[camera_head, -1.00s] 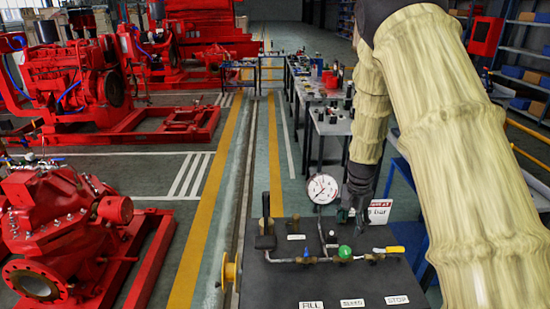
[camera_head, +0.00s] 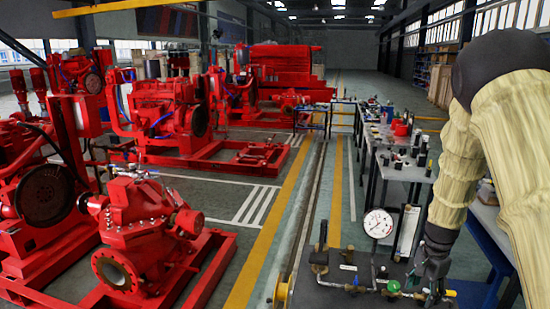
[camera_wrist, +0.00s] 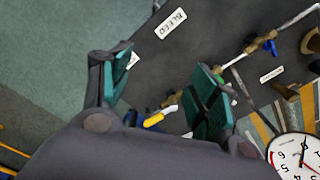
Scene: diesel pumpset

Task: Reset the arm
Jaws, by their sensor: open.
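My arm (camera_head: 465,165), in a cream sleeve, comes down the right side of the head view. My gripper (camera_head: 430,292) hangs low over the right part of a dark test bench with a gauge and valves. In the wrist view my gripper (camera_wrist: 165,100) has its two teal-padded fingers spread apart, with nothing held between them. A yellow valve handle (camera_wrist: 158,118) shows in the gap beyond the fingers; I cannot tell the distance to it.
The dark bench (camera_head: 335,296) carries a round white gauge (camera_head: 378,223), a green valve knob (camera_head: 393,286) and thin pipes. A long table (camera_head: 405,170) with small parts stands behind it. Red pumpsets (camera_head: 145,225) fill the left. The marked aisle (camera_head: 275,220) between is clear.

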